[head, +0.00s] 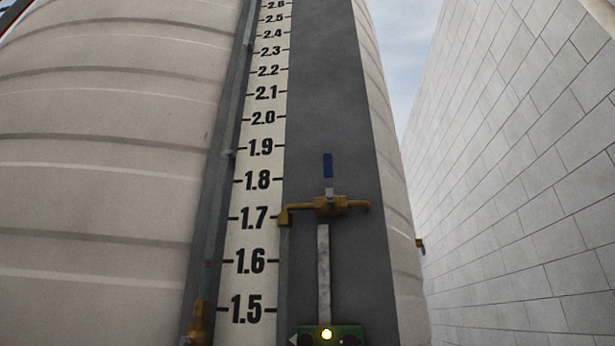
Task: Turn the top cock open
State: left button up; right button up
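The top cock (328,205) is a brass valve on the dark grey panel, level with the 1.7 mark of the scale. Its brass body runs sideways, with an elbow at its left end by the scale's edge. Its handle has a blue grip (328,165) that points straight up, above the body and square to it. Neither of my grippers is in view.
A large pale ribbed tank (110,150) fills the left. A white level scale (262,180) runs up it beside a thin pipe. Another brass fitting (199,318) is at the lower left. A block wall (530,190) stands right.

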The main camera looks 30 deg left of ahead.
aim_at(328, 173)
jog(key=u, duration=0.75)
